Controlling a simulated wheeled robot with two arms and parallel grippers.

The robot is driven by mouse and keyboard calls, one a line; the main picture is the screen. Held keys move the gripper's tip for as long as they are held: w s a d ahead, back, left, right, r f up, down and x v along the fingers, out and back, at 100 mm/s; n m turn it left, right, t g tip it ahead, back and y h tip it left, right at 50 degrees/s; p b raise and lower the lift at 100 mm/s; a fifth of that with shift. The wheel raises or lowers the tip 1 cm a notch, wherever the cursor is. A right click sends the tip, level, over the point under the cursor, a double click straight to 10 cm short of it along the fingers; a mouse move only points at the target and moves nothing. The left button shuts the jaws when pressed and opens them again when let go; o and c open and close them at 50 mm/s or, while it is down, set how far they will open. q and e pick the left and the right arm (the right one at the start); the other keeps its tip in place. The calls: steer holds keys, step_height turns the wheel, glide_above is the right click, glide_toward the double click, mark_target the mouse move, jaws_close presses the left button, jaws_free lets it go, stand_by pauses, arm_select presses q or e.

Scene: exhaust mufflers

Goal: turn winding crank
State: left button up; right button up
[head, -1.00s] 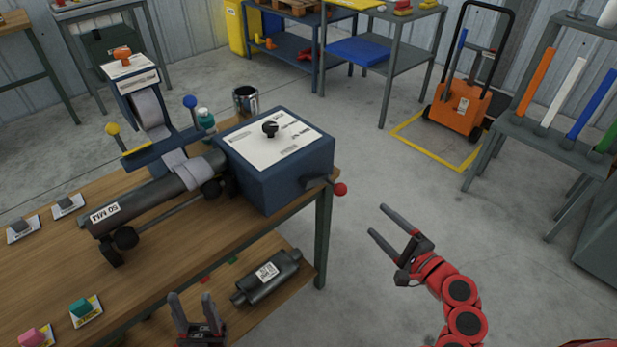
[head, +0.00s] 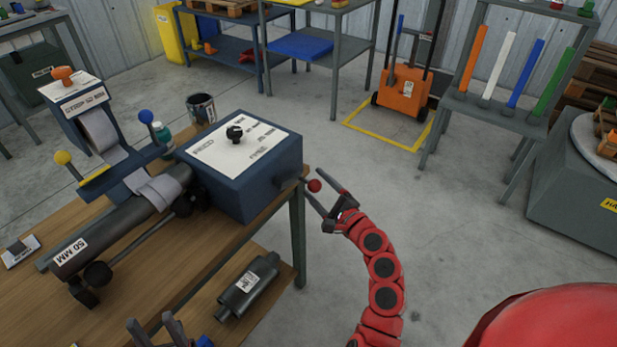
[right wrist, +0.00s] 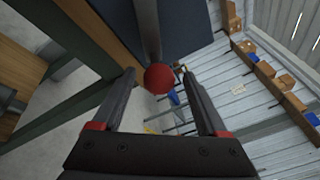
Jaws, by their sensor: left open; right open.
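The winding crank's red knob (head: 315,186) sticks out at the right side of the blue winding machine box (head: 245,180). In the right wrist view the red knob (right wrist: 158,79) sits at the end of a grey crank arm (right wrist: 147,30), between the two fingertips. My right gripper (head: 325,190) is open, with its fingers on either side of the knob; it also shows in the right wrist view (right wrist: 160,92). I see a gap between knob and fingers. My left gripper (head: 155,328) is open and empty at the bottom edge of the head view, partly cut off.
The machine stands on a wooden workbench (head: 150,262), with a muffler (head: 248,285) on its lower shelf. A dark tube (head: 130,225) extends left from the box. An orange pallet jack (head: 405,90) stands behind.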

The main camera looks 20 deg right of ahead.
steer(key=shift+x, duration=2)
jaws_close()
